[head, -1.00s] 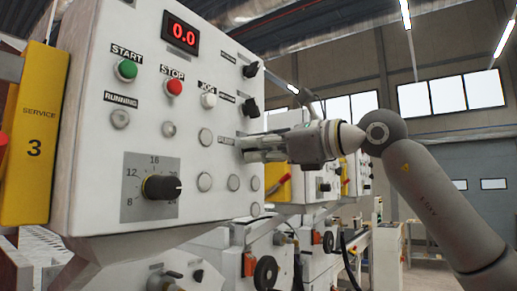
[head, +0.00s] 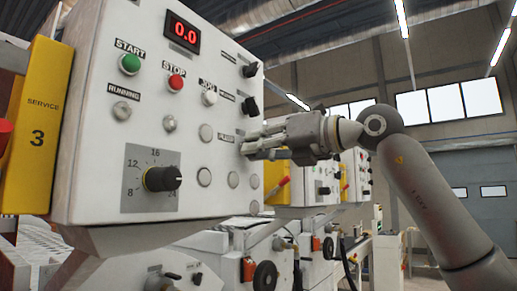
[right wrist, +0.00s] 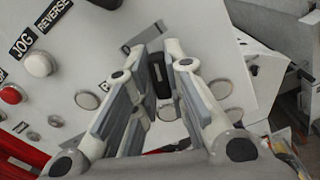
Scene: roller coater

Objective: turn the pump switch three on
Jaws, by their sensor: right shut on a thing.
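A white control panel (head: 100,190) holds a column of black rotary switches at its right side. The top switch (head: 250,70) and the second switch (head: 249,106) show clear of my arm. My right gripper (head: 246,148) is at the third place in that column, with its fingertips at the panel face. In the right wrist view its fingers (right wrist: 161,68) are closed around a black knob (right wrist: 161,85), which I take as pump switch three. In the head view the fingers hide this knob. Its on or off position cannot be told. My left gripper is not in view.
The panel also carries a green START button (head: 129,64), a red STOP button (head: 176,82), a white JOG button (head: 210,98) and a black dial (head: 162,179). A yellow service box (head: 40,130) is at the left. More machines stand behind, right of the panel.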

